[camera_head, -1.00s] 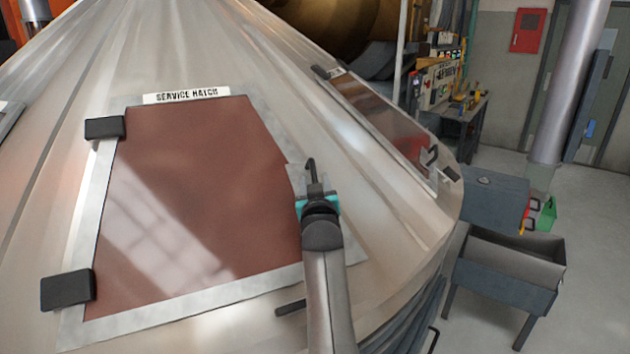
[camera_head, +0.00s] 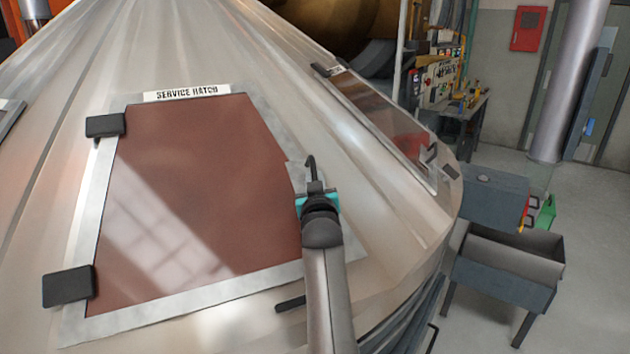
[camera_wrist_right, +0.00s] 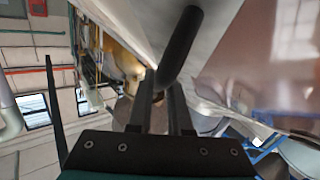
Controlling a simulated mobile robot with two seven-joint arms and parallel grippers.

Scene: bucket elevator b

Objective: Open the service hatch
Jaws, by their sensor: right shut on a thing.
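The service hatch (camera_head: 200,200) is a reddish-brown panel in a pale metal frame on the sloping metal cone. A "SERVICE HATCH" label (camera_head: 187,93) sits along its top edge, and two black hinges (camera_head: 105,126) (camera_head: 68,287) are on its left side. My right gripper (camera_head: 317,190) is at the hatch's right edge, shut on the dark handle (camera_head: 311,166). In the right wrist view the handle (camera_wrist_right: 180,48) is a dark bar running between the fingers (camera_wrist_right: 160,105). The hatch lies flat against its frame as far as I can see. My left gripper is not in view.
A second framed hatch (camera_head: 375,118) with its own handle is on the cone's right flank. A grey bin on legs (camera_head: 508,268) stands on the floor at right. A workbench (camera_head: 465,105) and a metal pillar (camera_head: 567,85) are behind.

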